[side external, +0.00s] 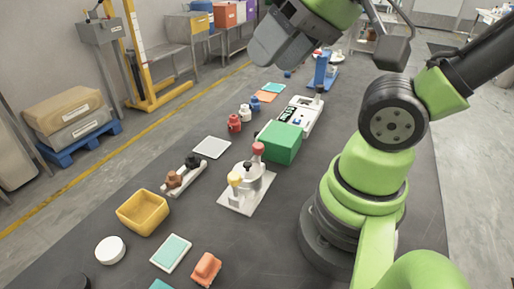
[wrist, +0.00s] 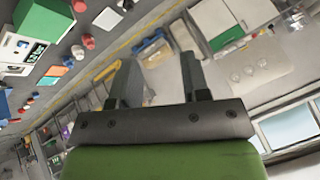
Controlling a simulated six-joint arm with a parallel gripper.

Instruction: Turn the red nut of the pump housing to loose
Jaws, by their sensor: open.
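No part is clearly marked as the pump housing. In the side view, a white-based fixture (side external: 246,194) stands mid-table with a metal body, a red knob (side external: 258,149) on a post and a yellow knob (side external: 234,179). I cannot tell whether that red knob is the nut or which way it is turned. My gripper (wrist: 159,60) is open and empty, fingers apart. In the side view it (side external: 280,40) hangs high above the table's far part, touching nothing.
A green box (side external: 281,142) stands close behind the fixture, and a white device (side external: 302,117) with a display behind that. A yellow bin (side external: 143,212), a brown-knobbed fixture (side external: 184,176) and a pale square plate (side external: 212,147) lie left. Dark table is bare between them.

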